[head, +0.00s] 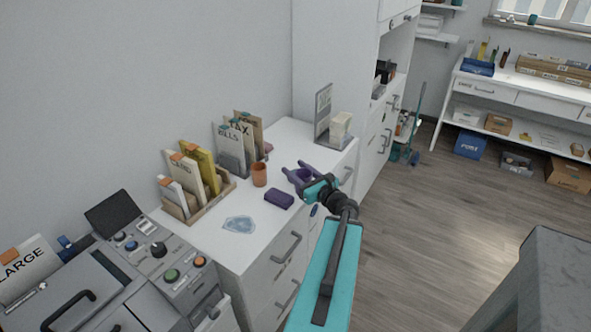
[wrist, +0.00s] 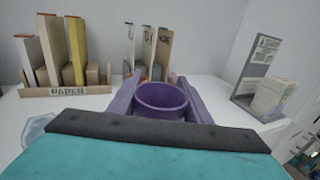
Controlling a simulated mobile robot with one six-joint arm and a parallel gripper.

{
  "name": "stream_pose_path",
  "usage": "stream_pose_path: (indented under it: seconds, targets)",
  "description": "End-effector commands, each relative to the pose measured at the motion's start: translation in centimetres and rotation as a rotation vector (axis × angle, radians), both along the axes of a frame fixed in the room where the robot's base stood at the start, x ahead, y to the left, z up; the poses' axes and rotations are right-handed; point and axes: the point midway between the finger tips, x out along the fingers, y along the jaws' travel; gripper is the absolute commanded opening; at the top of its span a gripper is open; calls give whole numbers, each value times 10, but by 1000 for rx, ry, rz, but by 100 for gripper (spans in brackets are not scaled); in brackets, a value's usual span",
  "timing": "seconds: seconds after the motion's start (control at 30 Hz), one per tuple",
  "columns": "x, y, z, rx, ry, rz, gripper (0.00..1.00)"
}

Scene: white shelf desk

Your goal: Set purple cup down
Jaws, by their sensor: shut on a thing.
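The purple cup (wrist: 161,97) is upright between the two purple fingers of my gripper (wrist: 160,88) in the wrist view. The fingers are shut on it from both sides. In the head view my gripper (head: 296,171) is over the right part of the white desk (head: 240,250), and the cup (head: 303,176) shows partly between the fingers. The cup's base is hidden by my wrist, so I cannot tell whether it touches the desk top.
File holders (head: 197,193) line the wall. A grey stand with notes (head: 330,128) is behind right. A clear, bluish item (head: 239,225) lies in front.

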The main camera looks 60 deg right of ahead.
Motion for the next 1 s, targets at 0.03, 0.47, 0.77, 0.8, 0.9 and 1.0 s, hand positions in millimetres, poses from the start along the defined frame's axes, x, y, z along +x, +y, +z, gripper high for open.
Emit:
stream_pose_path:
  seconds: [0.03, 0.47, 0.77, 0.8, 0.9, 1.0]
  targets:
    - [1, -1, -2, 0, -1, 0, 18]
    - [8, -10, -6, -1, 0, 3, 18]
    - [13, -17, -6, -1, 0, 2, 18]
    - [14, -17, -6, -1, 0, 2, 18]
    - [16, -19, -6, -2, 0, 2, 18]
    - [17, -21, -6, -1, -1, 1, 18]
